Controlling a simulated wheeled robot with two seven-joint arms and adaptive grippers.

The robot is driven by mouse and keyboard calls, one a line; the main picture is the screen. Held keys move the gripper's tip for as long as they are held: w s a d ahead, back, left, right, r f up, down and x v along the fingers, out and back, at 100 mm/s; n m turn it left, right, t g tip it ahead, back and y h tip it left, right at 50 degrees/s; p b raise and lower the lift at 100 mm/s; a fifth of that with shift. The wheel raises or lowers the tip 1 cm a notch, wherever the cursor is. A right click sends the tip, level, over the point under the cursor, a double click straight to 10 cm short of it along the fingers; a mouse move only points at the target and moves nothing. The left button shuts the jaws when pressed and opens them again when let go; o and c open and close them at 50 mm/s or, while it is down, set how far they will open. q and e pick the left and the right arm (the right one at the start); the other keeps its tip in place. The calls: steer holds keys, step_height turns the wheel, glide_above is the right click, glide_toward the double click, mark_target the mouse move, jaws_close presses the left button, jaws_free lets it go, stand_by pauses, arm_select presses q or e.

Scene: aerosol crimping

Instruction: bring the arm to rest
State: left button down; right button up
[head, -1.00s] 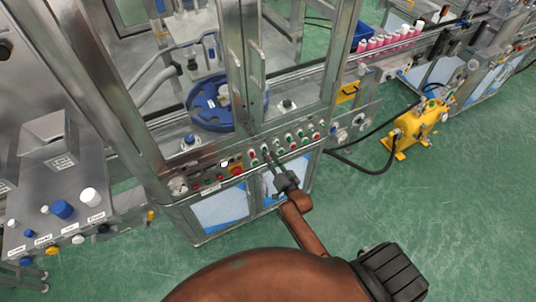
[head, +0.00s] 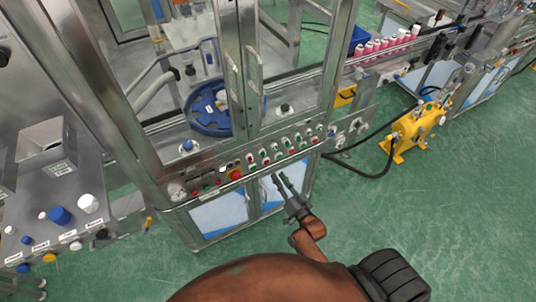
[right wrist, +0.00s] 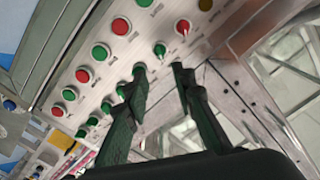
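My right gripper (head: 279,177) is in front of the machine's lower doors, just below the button panel (head: 245,168) in the head view. Its two fingers are apart with nothing between them. In the right wrist view the fingertips of the right gripper (right wrist: 160,70) also stand apart, with the button panel (right wrist: 105,62) behind them. I cannot tell the exact gap between the fingertips and the panel. My left gripper is not in view.
The glazed metal machine holds a blue round turntable (head: 208,122). A yellow pump (head: 412,130) with a black hose stands on the green floor at right. Pink cans (head: 385,45) line a conveyor behind. A metal bench with caps (head: 60,215) is at left. Floor at right is open.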

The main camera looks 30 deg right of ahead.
steer(key=s+f+n+g, duration=0.1)
steer(key=s+f+g, duration=0.3)
steer(key=f, duration=0.7)
steer(key=s+a+f+n+g, duration=0.1)
steer(key=s+f+n+g, duration=0.1)
steer(key=s+f, duration=0.7)
steer(key=s+f+n+g, duration=0.1)
steer(key=s+f+g, duration=0.15)
steer(key=f, duration=1.15)
steer(key=s+f+n+g, duration=0.1)
steer(key=s+f, duration=0.4)
steer(key=s, duration=0.6)
steer(key=s+f+n+g, duration=0.1)
steer(key=s+f+g, duration=0.3)
steer(key=s, duration=0.7)
steer(key=s+f+n+g, duration=0.1)
steer(key=s+f+g, duration=0.2)
steer(key=s+f, duration=0.5)
steer(key=s, duration=0.4)
steer(key=shift+d+n, duration=0.3)
steer(key=shift+g, duration=0.25)
steer(key=shift+c, duration=0.5)
